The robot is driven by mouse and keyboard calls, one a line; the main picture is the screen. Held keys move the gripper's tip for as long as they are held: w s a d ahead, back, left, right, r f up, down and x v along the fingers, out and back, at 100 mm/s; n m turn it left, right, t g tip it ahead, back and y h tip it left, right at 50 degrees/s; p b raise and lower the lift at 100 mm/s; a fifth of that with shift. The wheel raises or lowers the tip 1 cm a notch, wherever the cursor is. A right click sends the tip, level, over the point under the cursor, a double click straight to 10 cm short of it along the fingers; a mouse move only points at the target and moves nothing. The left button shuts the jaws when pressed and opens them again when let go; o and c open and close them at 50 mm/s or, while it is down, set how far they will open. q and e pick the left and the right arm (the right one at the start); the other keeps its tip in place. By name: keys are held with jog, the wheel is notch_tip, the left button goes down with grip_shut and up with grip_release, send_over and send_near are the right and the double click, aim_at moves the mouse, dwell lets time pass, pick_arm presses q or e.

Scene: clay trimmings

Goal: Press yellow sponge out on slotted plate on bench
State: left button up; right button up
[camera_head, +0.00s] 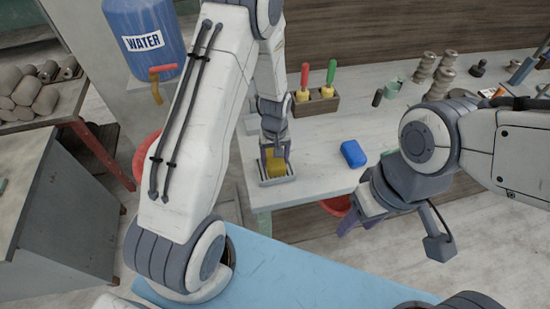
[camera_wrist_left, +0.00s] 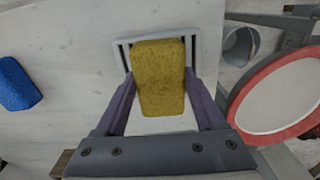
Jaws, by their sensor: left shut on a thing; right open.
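The yellow sponge (camera_head: 277,167) is at the front left of the bench, over the slotted plate (camera_head: 265,183). In the left wrist view the yellow sponge (camera_wrist_left: 158,85) lies between my two purple fingers, covering the middle of the slotted plate (camera_wrist_left: 124,52). My left gripper (camera_head: 275,156) is shut on the sponge from above; its fingertips also show in the left wrist view (camera_wrist_left: 160,76). I cannot tell whether the sponge touches the plate. My right gripper (camera_head: 359,222) is open and empty, in front of the bench and apart from the sponge.
A blue sponge (camera_head: 353,153) lies on the bench right of the plate. Behind stand a wooden holder (camera_head: 315,105) with red- and green-handled tools and several clay pieces (camera_head: 441,80). A blue water container (camera_head: 146,38) is at left. The bench between plate and blue sponge is clear.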

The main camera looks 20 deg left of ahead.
pick_arm(q)
jog(key=shift+f+b, duration=0.3)
jog(key=shift+f, duration=0.25)
dwell(1.0)
jog(key=shift+r, duration=0.15)
notch_tip(320, 180, up, 7)
jog(key=p, duration=0.5)
jog(key=shift+p, duration=0.4)
